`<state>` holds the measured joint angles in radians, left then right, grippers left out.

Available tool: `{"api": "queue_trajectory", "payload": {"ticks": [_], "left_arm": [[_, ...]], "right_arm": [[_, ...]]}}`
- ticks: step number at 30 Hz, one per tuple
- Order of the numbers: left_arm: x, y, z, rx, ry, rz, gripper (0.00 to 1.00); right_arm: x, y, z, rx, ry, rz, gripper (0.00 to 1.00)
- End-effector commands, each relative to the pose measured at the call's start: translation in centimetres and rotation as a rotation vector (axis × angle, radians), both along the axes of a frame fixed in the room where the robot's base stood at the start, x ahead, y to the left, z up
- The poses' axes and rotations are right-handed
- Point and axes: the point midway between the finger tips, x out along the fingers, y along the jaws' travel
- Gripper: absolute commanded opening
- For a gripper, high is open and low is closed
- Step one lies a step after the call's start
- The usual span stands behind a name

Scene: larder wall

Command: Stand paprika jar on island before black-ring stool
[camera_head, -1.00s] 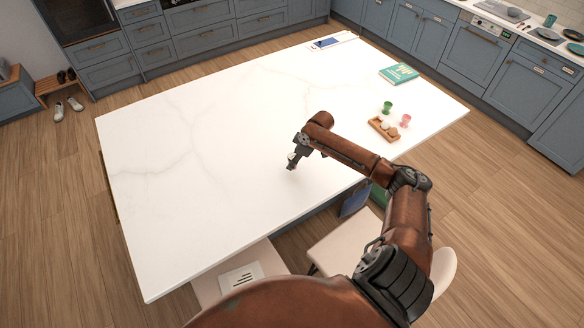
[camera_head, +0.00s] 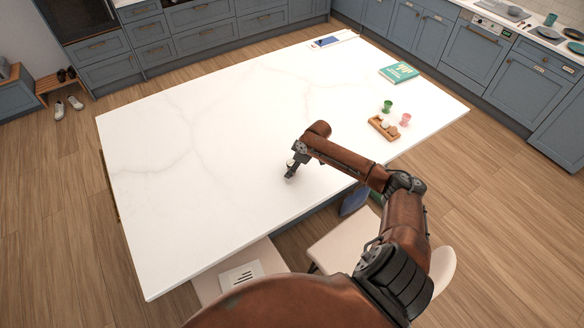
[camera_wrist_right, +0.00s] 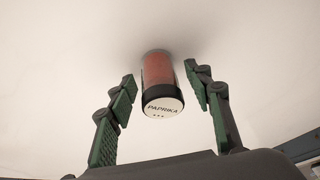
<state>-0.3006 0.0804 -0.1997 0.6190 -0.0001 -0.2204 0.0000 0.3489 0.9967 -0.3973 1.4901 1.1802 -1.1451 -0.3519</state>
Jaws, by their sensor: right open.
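The paprika jar (camera_wrist_right: 162,82) shows in the right wrist view, with orange-red contents, a dark band and a white lid reading PAPRIKA. It appears to stand on the white island top (camera_head: 190,150), its lid towards the camera. My right gripper (camera_wrist_right: 165,85) is open, its green-padded fingers on either side of the jar with gaps visible. In the head view my right gripper (camera_head: 290,173) is low over the island near its front edge, and the jar is hard to make out there. Pale stools (camera_head: 340,240) stand at the front edge; I cannot tell which has a black ring. My left gripper is not in view.
A wooden tray (camera_head: 377,131) with small items, a green cup (camera_head: 387,106), a pink cup (camera_head: 405,119) and a teal book (camera_head: 399,73) are on the island's right part. A card lies on the left stool (camera_head: 270,258). The island's left and middle are clear.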

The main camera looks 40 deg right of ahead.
Motion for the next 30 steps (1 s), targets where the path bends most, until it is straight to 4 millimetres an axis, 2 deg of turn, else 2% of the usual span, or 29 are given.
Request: {"api": "queue_trajectory", "payload": {"ticks": [6, 10, 21, 27, 30], "left_arm": [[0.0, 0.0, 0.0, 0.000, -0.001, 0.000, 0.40], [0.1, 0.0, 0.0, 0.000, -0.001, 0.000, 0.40], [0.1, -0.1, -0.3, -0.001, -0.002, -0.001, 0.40], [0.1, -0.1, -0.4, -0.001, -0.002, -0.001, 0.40], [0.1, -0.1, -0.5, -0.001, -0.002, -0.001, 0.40]], "right_arm": [[0.0, 0.0, 0.2, -0.001, 0.000, 0.000, 0.46], [-0.3, -0.4, 1.2, -0.001, -0.002, -0.002, 0.46], [-2.7, -1.9, 8.0, -0.004, -0.001, 0.001, 0.46], [-3.6, -2.3, 10.4, -0.001, 0.000, 0.000, 0.46], [-3.8, -2.4, 11.0, 0.000, 0.000, 0.000, 0.46]]}}
